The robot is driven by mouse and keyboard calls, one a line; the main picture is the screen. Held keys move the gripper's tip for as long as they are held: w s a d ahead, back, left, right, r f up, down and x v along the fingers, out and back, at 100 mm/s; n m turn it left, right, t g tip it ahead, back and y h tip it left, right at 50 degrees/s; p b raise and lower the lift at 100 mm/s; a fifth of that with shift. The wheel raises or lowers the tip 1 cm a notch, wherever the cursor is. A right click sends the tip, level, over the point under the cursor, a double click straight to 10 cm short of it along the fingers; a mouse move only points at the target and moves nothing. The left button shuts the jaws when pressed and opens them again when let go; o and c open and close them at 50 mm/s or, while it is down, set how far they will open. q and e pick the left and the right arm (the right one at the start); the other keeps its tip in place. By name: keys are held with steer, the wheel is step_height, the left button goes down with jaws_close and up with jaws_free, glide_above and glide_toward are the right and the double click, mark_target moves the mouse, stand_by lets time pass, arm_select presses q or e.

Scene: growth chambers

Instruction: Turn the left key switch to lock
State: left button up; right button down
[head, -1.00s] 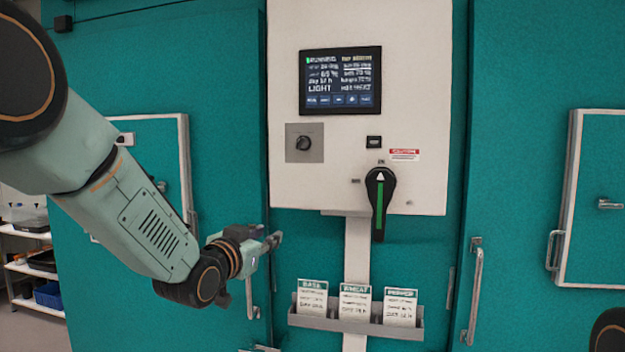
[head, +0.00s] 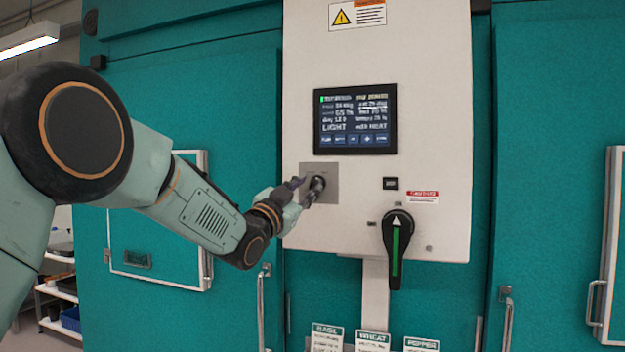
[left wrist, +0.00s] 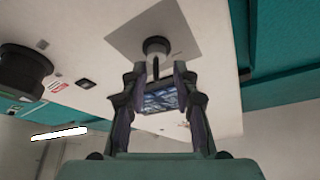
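The left key switch is a dark round knob (head: 318,184) on a square grey plate (head: 333,172), below the screen on the white control panel. In the left wrist view the knob (left wrist: 155,46) stands out from its plate (left wrist: 186,25), just beyond the fingertips. My left gripper (head: 298,192) is right at the switch and partly covers it. Its two fingers (left wrist: 155,72) are spread, with the knob ahead in the gap between them. I cannot tell whether they touch it. The switch's lock marking is not readable. My right gripper is not in view.
A large black rotary handle with a green stripe (head: 396,248) sticks out lower right on the panel. The screen (head: 355,119) is above the switch. Door handles (head: 262,305) and a card rack with several cards (head: 373,341) are below.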

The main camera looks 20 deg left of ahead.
mark_target(315, 183)
arm_select(q)
steer(key=shift+w+d+r+p, duration=0.2)
steer(key=shift+w+d, duration=0.15)
steer(key=shift+w, duration=0.25)
steer(key=shift+w+d+r+p, duration=0.15)
steer(key=shift+w+d, duration=0.2)
steer(key=shift+w, duration=0.25)
steer(key=shift+s+a, duration=0.1)
steer(key=shift+a, duration=0.35)
steer(key=shift+d, duration=0.3)
steer(key=shift+c, duration=1.3)
steer(key=shift+a+f, duration=0.1)
jaws_close()
